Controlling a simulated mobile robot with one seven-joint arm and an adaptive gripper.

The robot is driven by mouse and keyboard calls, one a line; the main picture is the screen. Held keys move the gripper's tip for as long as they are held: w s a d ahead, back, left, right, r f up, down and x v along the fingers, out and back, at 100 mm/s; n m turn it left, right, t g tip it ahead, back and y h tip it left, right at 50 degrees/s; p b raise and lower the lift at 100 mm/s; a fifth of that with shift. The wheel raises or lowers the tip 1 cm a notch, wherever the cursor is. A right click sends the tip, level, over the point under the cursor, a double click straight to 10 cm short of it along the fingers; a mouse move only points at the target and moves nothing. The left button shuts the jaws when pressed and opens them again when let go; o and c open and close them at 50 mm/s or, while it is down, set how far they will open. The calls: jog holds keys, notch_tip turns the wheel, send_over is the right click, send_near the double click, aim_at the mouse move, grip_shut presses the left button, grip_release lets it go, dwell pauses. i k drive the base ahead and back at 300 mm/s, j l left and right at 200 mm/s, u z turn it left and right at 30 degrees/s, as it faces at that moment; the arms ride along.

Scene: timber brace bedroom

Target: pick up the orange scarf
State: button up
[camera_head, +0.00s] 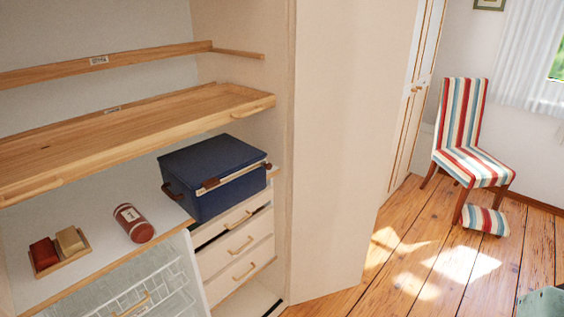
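I see nothing that is clearly an orange scarf. A rust-red roll or cylinder (133,223) with a pale label lies on the white shelf; I cannot tell whether it is cloth. To its left, a dark red block (43,253) and a tan block (70,240) sit side by side on a small wooden tray (62,263). My gripper is not in view.
A dark blue lidded box (212,172) stands above drawers (237,239). A wooden pull-out shelf (130,115) overhangs the white shelf. A wire basket (140,299) is below. A pale door panel (345,150) stands right. A striped chair (465,140) and cushion (485,220) are beyond open floor.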

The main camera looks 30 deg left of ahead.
aim_at(140, 230)
jog(key=u, duration=2.35)
